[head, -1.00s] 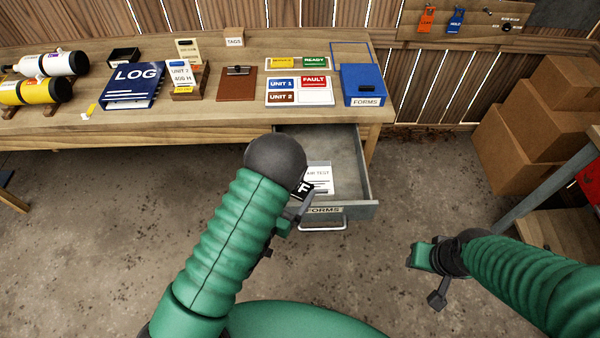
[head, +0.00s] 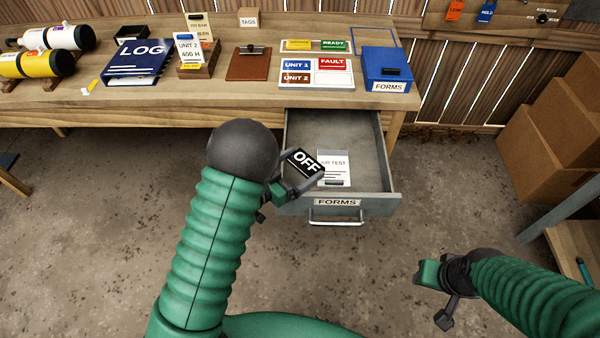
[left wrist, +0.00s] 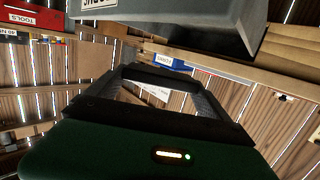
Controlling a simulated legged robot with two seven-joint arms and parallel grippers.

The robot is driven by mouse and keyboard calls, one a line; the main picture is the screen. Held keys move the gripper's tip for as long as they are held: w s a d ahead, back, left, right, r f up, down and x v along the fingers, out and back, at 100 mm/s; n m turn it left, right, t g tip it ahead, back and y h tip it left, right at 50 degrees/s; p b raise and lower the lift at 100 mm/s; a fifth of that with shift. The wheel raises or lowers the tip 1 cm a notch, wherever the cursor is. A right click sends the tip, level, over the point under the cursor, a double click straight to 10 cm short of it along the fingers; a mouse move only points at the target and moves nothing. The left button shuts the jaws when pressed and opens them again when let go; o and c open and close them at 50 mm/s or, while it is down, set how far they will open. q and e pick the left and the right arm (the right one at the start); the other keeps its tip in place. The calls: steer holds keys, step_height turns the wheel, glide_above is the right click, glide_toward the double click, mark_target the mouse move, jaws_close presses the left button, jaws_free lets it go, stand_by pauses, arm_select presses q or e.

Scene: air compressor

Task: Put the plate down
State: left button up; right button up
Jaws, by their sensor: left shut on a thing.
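The plate (head: 306,163) is a small black tile with white letters "OFF". My left gripper (head: 300,172) is shut on it and holds it tilted, letters up, at the left side of the open drawer (head: 393,180). In the head view the plate overlaps the drawer's left wall and partly covers a white card (head: 333,168) inside. How high the plate is above the drawer I cannot tell. The left wrist view shows the gripper's fingers (left wrist: 160,95) with a dark edge between them. My right gripper (head: 440,292) is over the floor at the lower right; its jaws are unclear.
The workbench (head: 200,110) carries a LOG binder (head: 138,62), a clipboard (head: 249,64), a status board (head: 317,74) and a blue FORMS box (head: 388,70). The drawer's bare grey floor (head: 335,130) shows behind the card. Cardboard boxes (head: 540,150) stand at the right.

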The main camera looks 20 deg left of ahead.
mark_target(300, 170)
arm_select(q)
steer(key=f, duration=0.2)
steer(key=f+b, duration=0.1)
steer(key=shift+w+a+f, duration=0.2)
steer(key=shift+w+f, duration=0.1)
steer(key=shift+w, duration=0.1)
steer(key=shift+f, duration=0.1)
steer(key=shift+f+b, duration=0.5)
steer(key=o, duration=1.3)
steer(key=shift+o, duration=0.2)
steer(key=shift+r+p, duration=0.7)
steer(key=shift+r, duration=0.15)
steer(key=v, duration=1.2)
steer(key=shift+f, duration=0.25)
